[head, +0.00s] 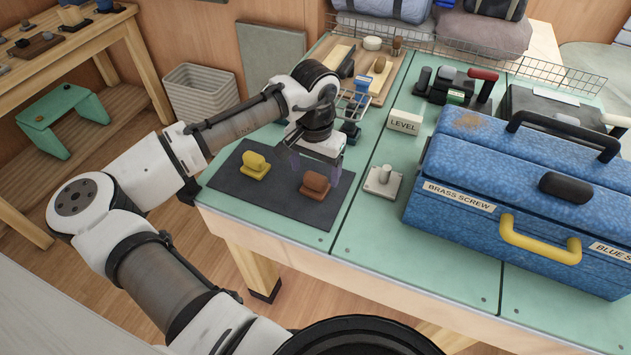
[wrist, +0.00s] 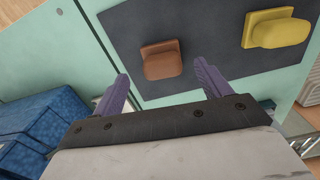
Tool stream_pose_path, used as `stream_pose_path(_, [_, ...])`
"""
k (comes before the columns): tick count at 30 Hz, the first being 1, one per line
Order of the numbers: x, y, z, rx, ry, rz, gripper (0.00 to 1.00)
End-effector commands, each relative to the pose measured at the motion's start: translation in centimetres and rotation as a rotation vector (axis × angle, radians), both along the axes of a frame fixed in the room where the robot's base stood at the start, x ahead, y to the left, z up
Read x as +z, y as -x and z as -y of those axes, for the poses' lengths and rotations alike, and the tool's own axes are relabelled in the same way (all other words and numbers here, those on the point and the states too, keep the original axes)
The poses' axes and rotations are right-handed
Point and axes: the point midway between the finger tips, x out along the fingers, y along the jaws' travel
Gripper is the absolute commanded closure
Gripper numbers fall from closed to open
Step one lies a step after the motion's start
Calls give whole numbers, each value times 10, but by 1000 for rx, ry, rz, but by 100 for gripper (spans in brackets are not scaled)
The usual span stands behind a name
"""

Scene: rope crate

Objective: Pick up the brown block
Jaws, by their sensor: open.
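The brown block (head: 315,185) is a small reddish-brown piece on a square base, lying on the dark grey mat (head: 290,212) near the front of the green table. It also shows in the wrist view (wrist: 162,60), beyond and roughly between my fingertips. My gripper (head: 316,168) is open and empty, above the back part of the mat. Its two purple fingers show in the wrist view (wrist: 163,72), apart from the block. A yellow block (head: 254,166) of similar shape sits on the mat to the left of the brown one.
A large blue toolbox (head: 470,215) labelled BRASS SCREW stands at the right. A pale plate with a knob (head: 383,181) lies right of the mat, with a LEVEL sign (head: 404,122) behind it. A wooden tray (head: 378,88) is at the back.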

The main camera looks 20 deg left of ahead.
Motion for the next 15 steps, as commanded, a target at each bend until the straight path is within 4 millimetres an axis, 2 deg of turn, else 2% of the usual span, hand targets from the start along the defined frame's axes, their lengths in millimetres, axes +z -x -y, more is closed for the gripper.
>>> stream_pose_path(9, [-39,-2,-2,0,-1,0,24])
stream_pose_path(15, [-42,-2,-2,0,0,1,24])
